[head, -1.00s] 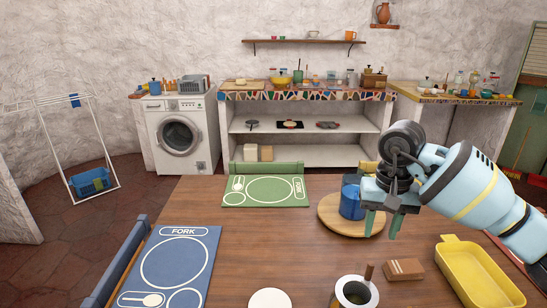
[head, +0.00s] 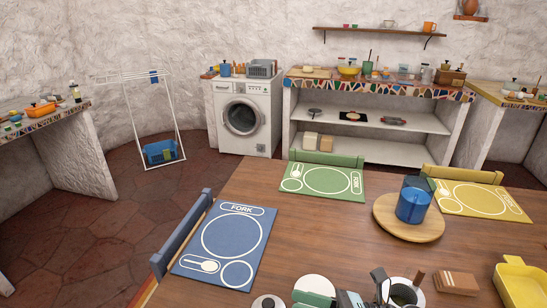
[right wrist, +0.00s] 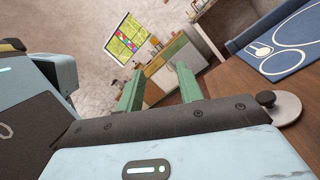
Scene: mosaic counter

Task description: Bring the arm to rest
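My right gripper (right wrist: 158,70) is open in the right wrist view, its two green fingers apart with nothing between them. The blue pot (head: 413,206) stands on the round wooden board (head: 385,222), well away from the gripper. My left gripper is in no view.
A blue placemat (head: 219,264) lies left, a green one (head: 345,190) at the back, a yellow one (head: 508,210) at right. A white plate (head: 312,284), a white pot (head: 421,292), a wooden block (head: 457,283) and a yellow dish (head: 520,286) stand near the front.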

